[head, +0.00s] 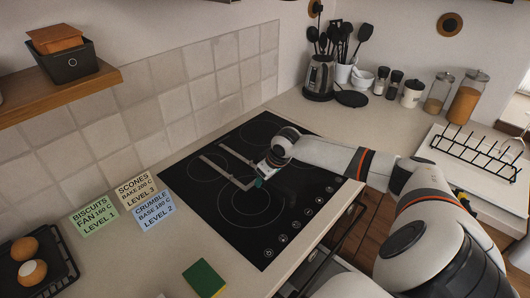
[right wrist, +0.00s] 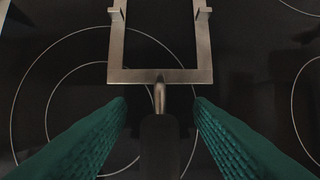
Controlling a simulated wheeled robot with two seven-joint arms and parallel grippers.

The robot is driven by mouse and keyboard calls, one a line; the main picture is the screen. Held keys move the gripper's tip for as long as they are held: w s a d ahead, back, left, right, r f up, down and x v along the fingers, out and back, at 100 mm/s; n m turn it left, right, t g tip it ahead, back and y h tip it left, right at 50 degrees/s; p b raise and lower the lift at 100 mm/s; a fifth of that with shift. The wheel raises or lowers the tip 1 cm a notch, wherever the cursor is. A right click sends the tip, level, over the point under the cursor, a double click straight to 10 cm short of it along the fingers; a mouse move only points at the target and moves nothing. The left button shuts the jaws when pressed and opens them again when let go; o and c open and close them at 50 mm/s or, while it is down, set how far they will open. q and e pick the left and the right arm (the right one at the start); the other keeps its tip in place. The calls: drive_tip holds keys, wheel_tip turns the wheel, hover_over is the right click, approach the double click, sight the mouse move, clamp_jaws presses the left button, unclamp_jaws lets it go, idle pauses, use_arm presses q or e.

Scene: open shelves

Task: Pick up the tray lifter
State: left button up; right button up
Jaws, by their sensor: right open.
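The tray lifter, a grey metal U-shaped frame (head: 222,172) with a short handle, lies on the black hob in the head view. In the right wrist view its frame (right wrist: 132,76) is at the top, and its dark handle (right wrist: 160,145) runs down the middle. My right gripper (right wrist: 160,108) is open, with green ribbed fingers on either side of the handle and visible gaps to it. In the head view this gripper (head: 261,177) is at the lifter's near right end, partly hidden by its own wrist. My left gripper is not in view.
The hob (head: 190,205) is otherwise clear. Three note cards (head: 137,190) lie left of it, and a green sponge (head: 204,279) lies in front. A kettle (head: 319,78) and jars stand behind; a wire rack (head: 475,150) is at right.

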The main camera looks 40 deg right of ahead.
drive_tip(key=shift+w+f, duration=0.2)
drive_tip(key=shift+f, duration=0.15)
drive_tip(key=shift+r, duration=0.1)
clamp_jaws()
